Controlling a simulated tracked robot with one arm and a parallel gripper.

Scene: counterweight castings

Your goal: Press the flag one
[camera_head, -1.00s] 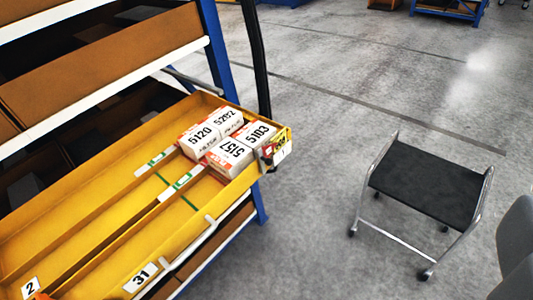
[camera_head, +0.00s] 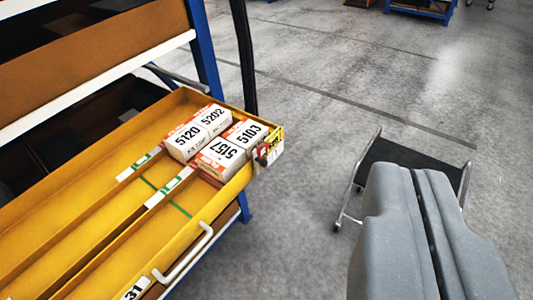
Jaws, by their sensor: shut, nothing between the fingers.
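A small red and yellow piece with a white tag (camera_head: 266,151), which looks like the flag, sits on the outer right corner of the yellow drawer (camera_head: 172,239). Its details are too small to make out. White boxes stand in the drawer's far right end: 5120 (camera_head: 185,141), 5202 (camera_head: 214,119), 5157 (camera_head: 221,157) and 5103 (camera_head: 247,134). My grey gripper (camera_head: 405,168) is at the lower right, in front of the floor and cart. It is shut and empty, apart from the drawer and the flag.
A wheeled cart with a black top (camera_head: 393,152) stands on the floor, partly hidden behind my gripper. A blue rack post (camera_head: 203,52) and black upright rise behind the drawer. A white handle (camera_head: 184,253) projects from the drawer front. Grey floor between drawer and cart is clear.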

